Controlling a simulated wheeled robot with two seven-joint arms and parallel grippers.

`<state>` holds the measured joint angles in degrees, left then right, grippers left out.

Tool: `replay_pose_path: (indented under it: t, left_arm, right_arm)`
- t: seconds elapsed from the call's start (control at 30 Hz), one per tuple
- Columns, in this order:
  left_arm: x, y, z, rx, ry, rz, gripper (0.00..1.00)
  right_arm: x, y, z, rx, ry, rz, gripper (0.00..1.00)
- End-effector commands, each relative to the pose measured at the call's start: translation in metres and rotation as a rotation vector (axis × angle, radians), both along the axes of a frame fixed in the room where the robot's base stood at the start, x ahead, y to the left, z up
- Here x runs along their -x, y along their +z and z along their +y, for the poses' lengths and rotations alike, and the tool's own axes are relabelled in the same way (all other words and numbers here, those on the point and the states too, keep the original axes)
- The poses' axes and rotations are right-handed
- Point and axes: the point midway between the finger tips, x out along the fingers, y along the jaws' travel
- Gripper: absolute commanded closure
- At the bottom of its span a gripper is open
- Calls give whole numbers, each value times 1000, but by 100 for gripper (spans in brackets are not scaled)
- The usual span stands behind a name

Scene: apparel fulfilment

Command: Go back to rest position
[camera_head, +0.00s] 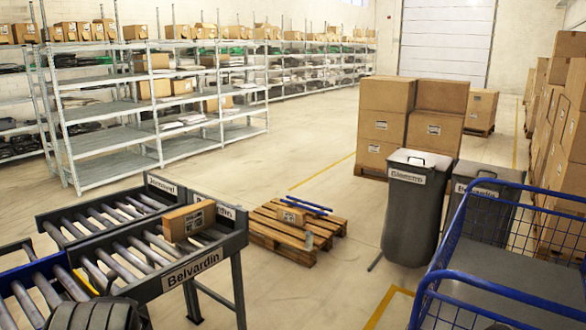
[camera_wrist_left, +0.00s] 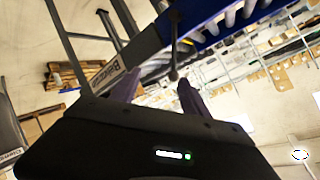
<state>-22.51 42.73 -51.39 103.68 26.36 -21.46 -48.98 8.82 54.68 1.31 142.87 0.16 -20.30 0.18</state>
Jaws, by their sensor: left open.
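My left gripper (camera_wrist_left: 158,91) shows in the left wrist view with its two fingers apart and nothing between them. A roller conveyor frame and its legs show beyond the fingers, and I cannot tell the exact distance. In the head view neither gripper shows; a dark ribbed part fills the bottom left corner. A cardboard box (camera_head: 189,221) rests on the rollers of the conveyor labelled Belvardin (camera_head: 193,270), apart from any visible gripper.
A blue wire cart (camera_head: 500,285) stands at the right, beside two grey bins (camera_head: 410,215). A wooden pallet (camera_head: 283,237) with a small box lies behind the conveyor. Stacked cartons (camera_head: 385,120) and grey shelves (camera_head: 110,145) stand farther back. Floor between them is clear.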

Motion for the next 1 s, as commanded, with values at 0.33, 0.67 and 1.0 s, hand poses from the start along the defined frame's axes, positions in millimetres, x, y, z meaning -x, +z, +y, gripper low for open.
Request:
replay_pose_path:
  t: [0.33, 0.67, 1.0]
  left_arm:
    - [11, -26, -21, 163, 54, -41, 47]
    - [50, -110, -93, 370, 52, 62, 47]
    - [198, -248, -238, 731, 87, 394, 47]
  right_arm:
    - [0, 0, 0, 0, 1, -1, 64]
    - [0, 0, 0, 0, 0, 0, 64]
    - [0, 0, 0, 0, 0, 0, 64]
